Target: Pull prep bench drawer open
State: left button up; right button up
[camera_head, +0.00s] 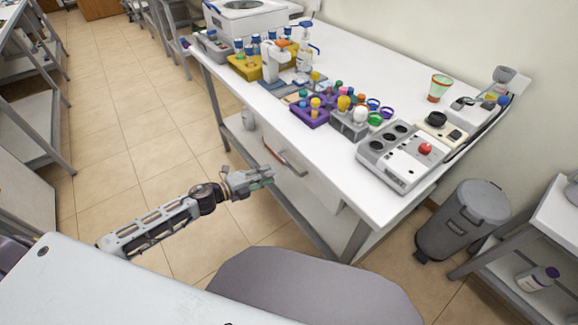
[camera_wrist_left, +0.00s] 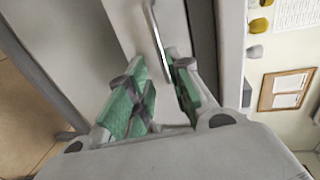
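The prep bench drawer (camera_head: 312,182) is a white front under the edge of the white bench top (camera_head: 335,150). Its bar handle (camera_head: 285,158) is on that front, and it also shows in the left wrist view (camera_wrist_left: 156,28). My left gripper (camera_head: 270,176) is just in front of the drawer, below and left of the handle in the head view. In the left wrist view my left gripper (camera_wrist_left: 158,78) has its green-padded fingers apart, with the handle just past the fingertips, roughly in line with the gap. Contact cannot be told. My right gripper is out of view.
The bench top holds a grey device with a red knob (camera_head: 402,155), a purple rack (camera_head: 310,117) and several bottles. A grey bin (camera_head: 463,220) stands right of the bench. A grey rounded shape (camera_head: 310,290) is at the bottom. Tiled floor is clear at left.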

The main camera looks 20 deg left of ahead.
aim_at(289, 164)
pick_arm(q)
jog(key=shift+x, duration=5.25)
jog(key=shift+r, duration=0.1)
jog(key=shift+c, duration=0.2)
grip_shut()
